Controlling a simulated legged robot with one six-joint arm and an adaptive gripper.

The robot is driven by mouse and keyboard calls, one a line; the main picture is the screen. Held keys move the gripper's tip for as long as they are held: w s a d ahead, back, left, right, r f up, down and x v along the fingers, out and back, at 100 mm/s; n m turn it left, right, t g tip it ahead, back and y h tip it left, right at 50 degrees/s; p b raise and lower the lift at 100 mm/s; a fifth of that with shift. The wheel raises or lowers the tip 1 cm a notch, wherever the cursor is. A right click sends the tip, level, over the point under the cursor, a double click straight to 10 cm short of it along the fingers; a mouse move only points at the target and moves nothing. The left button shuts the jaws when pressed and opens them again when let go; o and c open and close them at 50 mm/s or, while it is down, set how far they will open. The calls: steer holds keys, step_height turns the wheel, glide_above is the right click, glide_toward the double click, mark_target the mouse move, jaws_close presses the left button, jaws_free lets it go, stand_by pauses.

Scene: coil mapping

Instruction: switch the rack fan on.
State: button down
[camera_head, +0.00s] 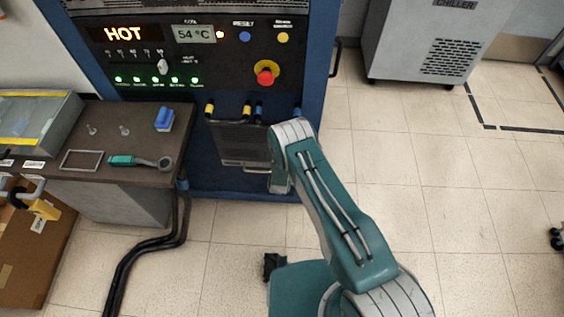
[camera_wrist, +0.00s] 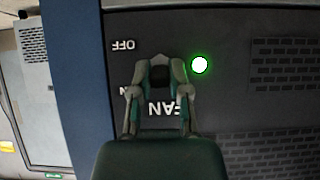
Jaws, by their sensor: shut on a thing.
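In the wrist view, my gripper (camera_wrist: 160,68) is at the rack's dark fan panel, with both fingers closed around a small dark piece, the fan switch (camera_wrist: 160,76). The fingers cover most of the switch, so I cannot tell its position. An upside-down OFF label (camera_wrist: 123,46) and FAN label (camera_wrist: 161,108) sit around it; a partly hidden label ending in N is between them. A green lamp (camera_wrist: 200,65) beside it is lit. In the head view, the rack (camera_head: 314,60) shows HOT and 54 °C; my gripper is hidden behind my arm there.
A red stop button (camera_head: 266,73) is on the rack's front above my arm. A table (camera_head: 90,187) at the left bears a green-handled tool (camera_head: 140,161) and a blue item (camera_head: 164,119). Black hoses (camera_head: 150,243) run along the floor.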

steer(key=shift+w+r+g, duration=0.2)
steer(key=shift+r+g, duration=0.05)
steer(key=shift+g, duration=0.45)
steer(key=shift+w+r+g, duration=0.2)
steer(key=shift+r+g, duration=0.05)
steer(key=shift+g, duration=0.45)
steer(key=shift+a, duration=0.1)
steer(key=c, duration=0.6)
jaws_free()
steer(key=shift+s, duration=0.1)
steer(key=v, duration=1.1)
steer(key=shift+r, duration=0.35)
steer(key=shift+s, duration=0.15)
